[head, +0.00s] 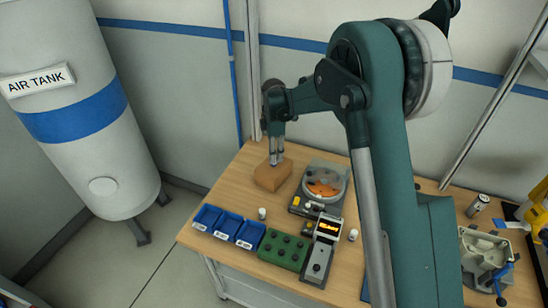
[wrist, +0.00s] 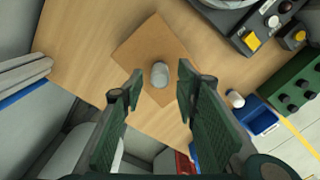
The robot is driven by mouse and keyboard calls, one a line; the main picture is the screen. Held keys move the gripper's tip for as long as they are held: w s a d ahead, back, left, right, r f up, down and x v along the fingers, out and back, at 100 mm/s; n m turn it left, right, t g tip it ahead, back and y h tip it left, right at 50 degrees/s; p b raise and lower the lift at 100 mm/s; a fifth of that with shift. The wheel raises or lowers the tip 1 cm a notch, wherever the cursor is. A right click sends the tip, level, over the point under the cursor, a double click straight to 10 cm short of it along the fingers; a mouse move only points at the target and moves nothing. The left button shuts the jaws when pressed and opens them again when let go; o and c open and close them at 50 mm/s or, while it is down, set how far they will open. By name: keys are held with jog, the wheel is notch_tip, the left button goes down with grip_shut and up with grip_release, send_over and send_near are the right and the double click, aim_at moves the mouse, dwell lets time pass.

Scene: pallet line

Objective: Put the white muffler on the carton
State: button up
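The carton (head: 270,178) is a brown box near the table's back left edge; in the wrist view its top (wrist: 135,48) shows as a tan square. A small whitish cylinder, which looks like the white muffler (wrist: 159,74), appears to stand on the carton's top. My gripper (wrist: 159,76) is open, with one finger on each side of the muffler and a visible gap on both sides. In the head view my gripper (head: 276,160) is just above the carton, and its fingers hide the muffler there.
Another small white cylinder (head: 262,213) stands near the blue bins (head: 229,224), and a third (head: 353,235) beside the grey device (head: 318,260). A round-bowl machine (head: 323,183) is right of the carton. A green block (head: 283,250) sits at the front.

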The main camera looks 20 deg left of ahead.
notch_tip(320, 180, up, 9)
jog(key=shift+r, duration=0.15)
dwell(0.4)
dwell(0.5)
jog(key=s+d+r+m+t, duration=0.1)
jog(key=s+d+r+m, duration=0.4)
jog(key=d, duration=0.6)
jog(key=s+d+r+m+t+y, duration=0.1)
jog(key=s+d+r+m, duration=0.2)
jog(key=d+r, duration=0.7)
jog(key=s+d+r+m+t, duration=0.1)
jog(key=s+d+r+m, duration=0.25)
jog(key=d, duration=0.95)
jog(key=s+d+f+m+t, duration=0.2)
jog(key=s+d+m, duration=0.5)
jog(key=s+d, duration=0.4)
jog(key=s+d+f+m+t+h, duration=0.1)
jog(key=s+d+f+m+t, duration=0.1)
jog(key=s+d+m, duration=0.4)
jog(key=s+d, duration=0.5)
jog(key=s, duration=0.2)
jog(key=shift+s+m, duration=0.35)
jog(key=shift+s, duration=0.05)
